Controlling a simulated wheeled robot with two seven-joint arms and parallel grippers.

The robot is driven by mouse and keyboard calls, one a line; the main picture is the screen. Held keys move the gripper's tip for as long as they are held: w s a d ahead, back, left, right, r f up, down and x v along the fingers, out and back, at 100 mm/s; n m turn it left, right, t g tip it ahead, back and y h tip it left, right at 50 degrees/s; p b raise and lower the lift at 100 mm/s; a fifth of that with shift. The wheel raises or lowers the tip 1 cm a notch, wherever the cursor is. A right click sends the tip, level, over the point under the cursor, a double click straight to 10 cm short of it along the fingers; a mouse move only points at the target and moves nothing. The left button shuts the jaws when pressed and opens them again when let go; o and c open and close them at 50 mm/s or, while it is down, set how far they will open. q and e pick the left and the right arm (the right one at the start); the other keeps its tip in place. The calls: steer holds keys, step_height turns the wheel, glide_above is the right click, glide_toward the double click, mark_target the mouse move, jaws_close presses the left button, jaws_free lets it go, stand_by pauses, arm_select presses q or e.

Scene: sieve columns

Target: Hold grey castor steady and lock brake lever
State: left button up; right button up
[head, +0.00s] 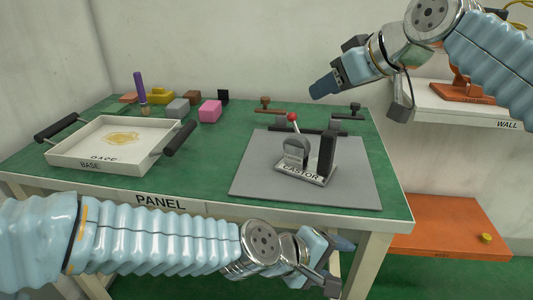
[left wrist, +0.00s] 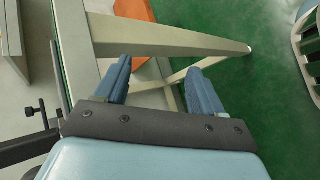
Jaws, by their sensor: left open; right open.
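The grey castor (head: 296,151) stands on a plate labelled CASTOR, on a grey mat (head: 256,184) on the green table. Its brake lever (head: 293,120), tipped with a red ball, rises above the wheel. A black upright block (head: 327,154) stands on the same plate, right of the wheel. My left gripper (head: 336,264) is below and in front of the table's front edge, apart from the castor; in the left wrist view (left wrist: 163,84) its blue fingers are spread with nothing between them. My right gripper (head: 323,88) is open and empty, in the air above and behind the castor.
A white tray (head: 66,162) with black handles is on the table's left. Behind it are a purple-handled tool (head: 139,88), a pink block (head: 210,111) and several other blocks. Black-and-brown handles lie behind the mat. A white WALL shelf (head: 450,112) and orange surface (head: 440,225) are at right.

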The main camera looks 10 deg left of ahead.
mark_target(293, 148)
arm_select(q)
step_height(293, 148, up, 7)
steer(key=s+d+n+h, duration=0.1)
steer(key=s+d, duration=0.1)
steer(key=w+a+r+n+t, duration=0.2)
steer(key=r+n, duration=0.1)
steer(key=n, duration=0.1)
steer(key=w+a+r+n+t+y, duration=0.1)
steer(key=w+a+r+n+t, duration=0.1)
steer(key=a+r+n, duration=0.1)
steer(key=w+a+r+n+t, duration=0.2)
steer(key=w+r+n, duration=0.1)
steer(key=n, duration=0.2)
steer(key=shift+a+n+y, duration=0.3)
steer(key=shift+a, duration=0.05)
steer(key=w+a+r+n+t+y, duration=0.1)
steer(key=w+a+r+n+y, duration=0.15)
steer(key=a+n, duration=0.65)
steer(key=shift+n+y, duration=0.4)
steer(key=shift+y, duration=0.05)
steer(key=x, duration=0.4)
steer(key=d+x, duration=0.1)
steer(key=x, duration=0.8)
steer(key=shift+s+d+f, duration=0.2)
steer(key=shift+d+f, duration=0.05)
steer(key=shift+f, duration=0.05)
steer(key=c, duration=1)
